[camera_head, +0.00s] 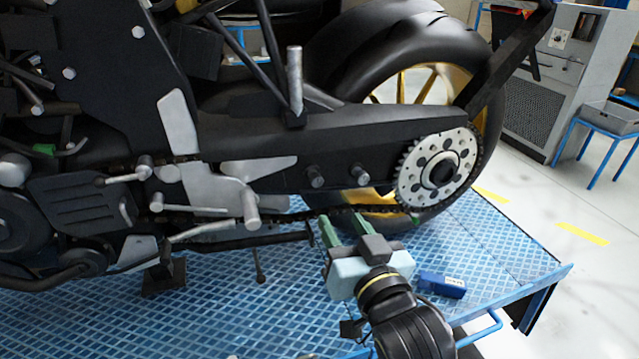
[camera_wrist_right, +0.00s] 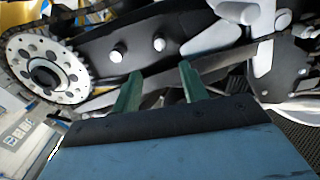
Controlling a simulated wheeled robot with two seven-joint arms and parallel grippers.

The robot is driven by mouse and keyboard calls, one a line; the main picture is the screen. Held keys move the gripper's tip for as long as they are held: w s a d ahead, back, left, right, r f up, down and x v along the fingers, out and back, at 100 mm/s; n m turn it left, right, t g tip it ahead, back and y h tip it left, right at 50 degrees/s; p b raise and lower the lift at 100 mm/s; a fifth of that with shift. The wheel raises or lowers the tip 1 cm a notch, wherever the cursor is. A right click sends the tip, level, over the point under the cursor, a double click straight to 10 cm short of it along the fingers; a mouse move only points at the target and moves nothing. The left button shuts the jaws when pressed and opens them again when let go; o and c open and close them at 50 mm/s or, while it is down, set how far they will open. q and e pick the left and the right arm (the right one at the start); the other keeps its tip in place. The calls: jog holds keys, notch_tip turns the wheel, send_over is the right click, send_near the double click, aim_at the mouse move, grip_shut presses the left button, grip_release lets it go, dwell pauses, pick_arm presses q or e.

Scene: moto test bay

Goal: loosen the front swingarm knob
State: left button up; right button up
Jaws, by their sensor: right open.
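The front swingarm knob (camera_head: 316,176) is a short dark cylinder sticking out of the black swingarm (camera_head: 400,135). The rear knob (camera_head: 360,175) sits just right of it, nearer the sprocket. In the right wrist view, which looks turned over, the front knob (camera_wrist_right: 159,44) is farther from the sprocket than the rear knob (camera_wrist_right: 117,55). My right gripper (camera_head: 343,219) is open, its green fingers below the knobs in the head view and apart from them. In the wrist view its fingertips (camera_wrist_right: 160,70) have nothing between them. My left gripper is not in view.
The sprocket (camera_head: 441,170) and rear wheel stand right of the knobs. A silver peg (camera_head: 249,207) sticks out on the left. A blue box (camera_head: 441,285) lies on the blue platform (camera_head: 500,240) beside my right arm. A grey cabinet (camera_head: 545,95) stands behind.

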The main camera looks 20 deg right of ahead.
aim_at(318, 183)
jog(key=w, duration=1.1)
jog(key=shift+w+a, duration=0.15)
jog(key=shift+a, duration=0.05)
grip_shut()
